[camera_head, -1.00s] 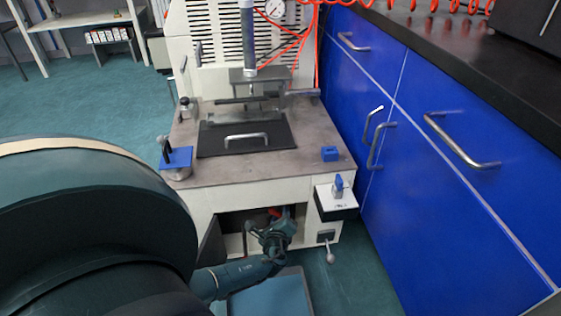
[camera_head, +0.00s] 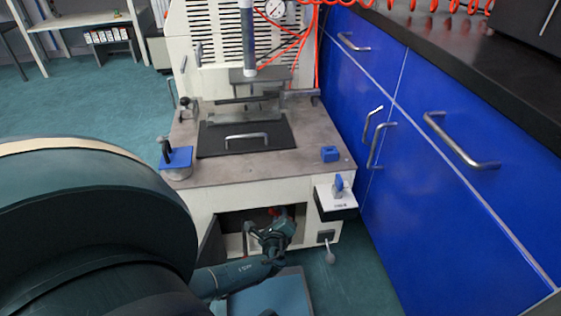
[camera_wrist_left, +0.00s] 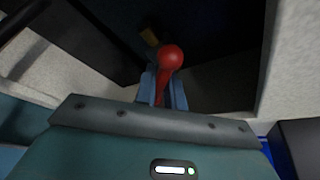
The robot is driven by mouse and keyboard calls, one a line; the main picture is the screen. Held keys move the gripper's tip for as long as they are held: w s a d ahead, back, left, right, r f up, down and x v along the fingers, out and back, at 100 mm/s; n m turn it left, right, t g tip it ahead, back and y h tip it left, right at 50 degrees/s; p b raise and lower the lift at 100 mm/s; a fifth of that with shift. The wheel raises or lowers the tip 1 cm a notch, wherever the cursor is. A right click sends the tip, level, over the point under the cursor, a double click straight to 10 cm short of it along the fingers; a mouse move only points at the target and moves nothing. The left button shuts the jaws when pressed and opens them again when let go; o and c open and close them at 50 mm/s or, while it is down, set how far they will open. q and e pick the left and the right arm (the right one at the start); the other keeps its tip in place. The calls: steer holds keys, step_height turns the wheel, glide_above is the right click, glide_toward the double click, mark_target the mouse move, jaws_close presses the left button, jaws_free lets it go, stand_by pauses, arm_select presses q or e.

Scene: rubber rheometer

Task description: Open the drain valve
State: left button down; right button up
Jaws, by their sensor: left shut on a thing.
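The drain valve shows as a red handle with a round knob (camera_wrist_left: 170,60) inside the dark lower opening of the rheometer. In the head view only a small bit of red (camera_head: 275,211) shows behind my gripper. My left gripper (camera_wrist_left: 163,92) is shut on the red handle, with one finger on each side of its stem and the knob standing out beyond the fingertips. In the head view the left gripper (camera_head: 276,225) reaches into the opening under the machine's table. My right gripper is not in view.
The rheometer's grey tabletop (camera_head: 300,168) stands above the opening. A white box with a blue knob (camera_head: 338,187) and a lever (camera_head: 329,253) are right of it. Blue cabinets (camera_head: 430,215) with metal handles close off the right. A blue tray (camera_head: 285,295) lies below on the floor.

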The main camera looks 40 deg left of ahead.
arm_select(q)
steer(key=n+t, duration=0.2)
steer(key=n, duration=0.1)
steer(key=shift+a+n, duration=0.1)
steer(key=shift+n, duration=0.3)
steer(key=shift+n+t, duration=0.8)
steer(key=shift+n, duration=0.9)
steer(key=c, duration=1.5)
jaws_free()
steer(key=shift+f, duration=0.1)
